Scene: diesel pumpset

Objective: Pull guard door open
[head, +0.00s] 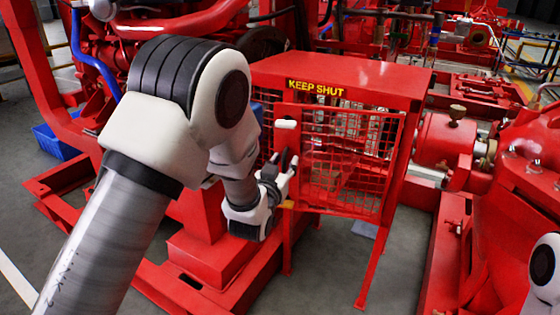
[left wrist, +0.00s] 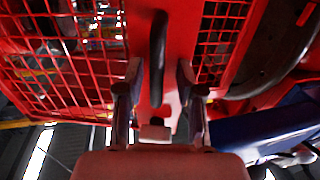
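The guard door (head: 343,188) is a red wire-mesh panel under a red cover with a yellow "KEEP SHUT" label (head: 315,88). It looks closed in its frame, though a small gap could not be told. A dark bar handle (left wrist: 158,60) stands out from the red strip at the door's edge; in the head view it is mostly hidden by my gripper. My left gripper (head: 280,178) is at the door's left edge. In the left wrist view its two fingers (left wrist: 160,92) are apart, one on each side of the handle, with visible gaps. My right gripper is out of view.
A white block (head: 286,124) sits on the door edge above my gripper. Red pump machinery (head: 447,140) stands close on the right, and the engine (head: 110,50) on the left. Red base rails (head: 205,285) run below. Grey floor (head: 330,270) shows under the guard.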

